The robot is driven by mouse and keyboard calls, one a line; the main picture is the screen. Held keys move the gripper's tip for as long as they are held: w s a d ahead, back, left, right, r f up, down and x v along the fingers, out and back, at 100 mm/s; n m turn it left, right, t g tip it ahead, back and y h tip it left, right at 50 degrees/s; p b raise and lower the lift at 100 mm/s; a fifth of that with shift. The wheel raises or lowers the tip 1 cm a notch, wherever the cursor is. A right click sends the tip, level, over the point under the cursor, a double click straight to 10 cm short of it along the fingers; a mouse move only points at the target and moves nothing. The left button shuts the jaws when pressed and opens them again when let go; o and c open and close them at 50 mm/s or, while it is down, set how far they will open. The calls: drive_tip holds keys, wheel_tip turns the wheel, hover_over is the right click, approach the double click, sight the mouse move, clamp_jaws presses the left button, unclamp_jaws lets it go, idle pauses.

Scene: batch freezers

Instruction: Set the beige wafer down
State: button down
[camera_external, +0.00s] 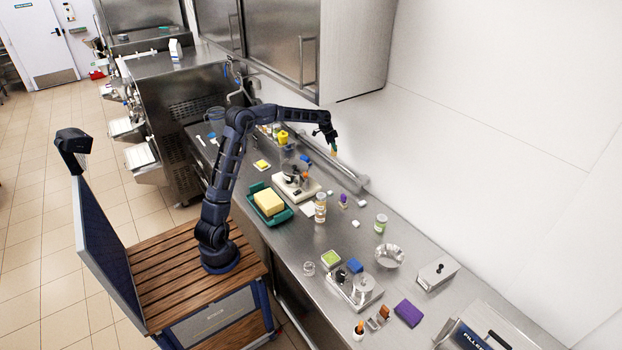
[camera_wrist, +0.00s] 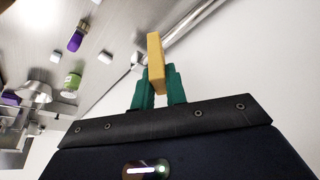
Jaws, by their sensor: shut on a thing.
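The beige wafer (camera_wrist: 156,55) is a flat, yellow-tan slab, seen edge-on in the wrist view. My gripper (camera_wrist: 158,88) has green fingers shut on its lower part, and the wafer sticks out beyond the fingertips. In the external view my gripper (camera_external: 333,147) hangs over the back edge of the steel counter, near the wall. The wafer (camera_external: 334,153) shows there only as a small tan spot below the fingers. It appears to be held above the counter, apart from it.
The steel counter (camera_external: 437,232) is crowded. A green tray (camera_external: 254,189) holds a yellow block (camera_external: 269,202). A scale (camera_external: 297,188) is beside it. A steel rail runs along the wall.

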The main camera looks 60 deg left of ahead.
drive_tip(key=s+a+n+y, duration=0.15)
drive_tip(key=s+a, duration=0.45)
drive_tip(key=a, duration=0.8)
drive_tip(key=s+a+n, duration=0.2)
drive_tip(key=s+a, duration=0.3)
drive_tip(key=a, duration=0.9)
drive_tip(key=s+a+n, duration=0.2)
drive_tip(key=s+a, duration=0.4)
drive_tip(key=a, duration=0.7)
drive_tip(key=s+a+n, duration=0.1)
drive_tip(key=s+a, duration=1.1)
drive_tip(key=shift+t+y, duration=0.45)
drive_tip(key=shift+t, duration=0.05)
drive_tip(key=f, duration=2)
drive_tip(key=shift+a, duration=0.2)
drive_tip(key=shift+f, duration=0.15)
drive_tip(key=c, duration=1.6)
unclamp_jaws()
drive_tip(key=shift+o, duration=1)
